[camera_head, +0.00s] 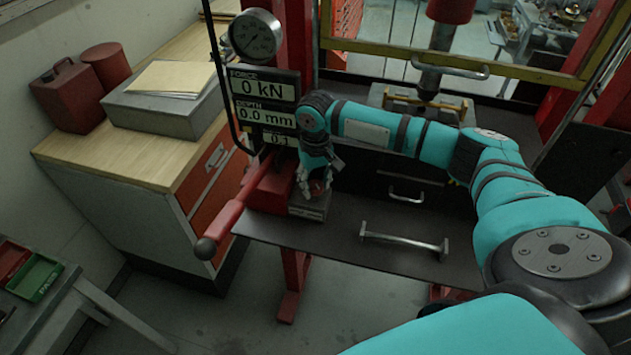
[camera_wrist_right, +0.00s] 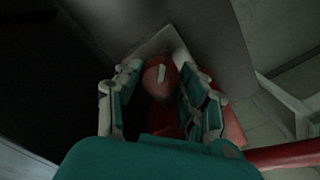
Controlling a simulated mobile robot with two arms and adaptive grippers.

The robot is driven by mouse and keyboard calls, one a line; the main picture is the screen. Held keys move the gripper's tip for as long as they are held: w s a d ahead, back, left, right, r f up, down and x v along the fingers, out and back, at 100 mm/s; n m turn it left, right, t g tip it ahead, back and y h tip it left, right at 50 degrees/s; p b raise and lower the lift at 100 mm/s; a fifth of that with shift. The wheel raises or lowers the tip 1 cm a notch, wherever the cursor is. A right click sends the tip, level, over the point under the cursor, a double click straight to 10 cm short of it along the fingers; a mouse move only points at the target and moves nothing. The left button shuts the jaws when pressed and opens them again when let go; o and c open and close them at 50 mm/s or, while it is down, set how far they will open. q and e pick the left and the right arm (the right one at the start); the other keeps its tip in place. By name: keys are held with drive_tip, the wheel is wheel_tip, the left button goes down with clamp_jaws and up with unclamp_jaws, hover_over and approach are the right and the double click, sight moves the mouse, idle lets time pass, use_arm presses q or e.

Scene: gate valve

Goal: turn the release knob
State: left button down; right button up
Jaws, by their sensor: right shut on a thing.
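The release knob (camera_wrist_right: 160,78) is round and red with a white mark on top, seen in the right wrist view. My right gripper (camera_wrist_right: 160,92) has one finger on each side of it and is shut on it. In the head view my right gripper (camera_head: 318,192) points down at the front of the press, beside the red pump block (camera_head: 270,190); the knob is mostly hidden there by the fingers. My left gripper is not in view.
A red lever (camera_head: 238,205) with a dark ball end sticks out to the front left. A display panel (camera_head: 265,105) reading 0 kN and 0.0 mm and a gauge (camera_head: 255,35) stand above. A wooden-topped cabinet (camera_head: 150,155) is at left.

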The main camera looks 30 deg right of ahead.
sight(316, 184)
drive_tip(key=n, duration=0.4)
drive_tip(key=shift+n, duration=2.3)
drive_tip(key=o, duration=1.2)
drive_tip(key=shift+r, duration=0.15)
wheel_tip(316, 184, up, 12)
drive_tip(key=shift+f, duration=0.1)
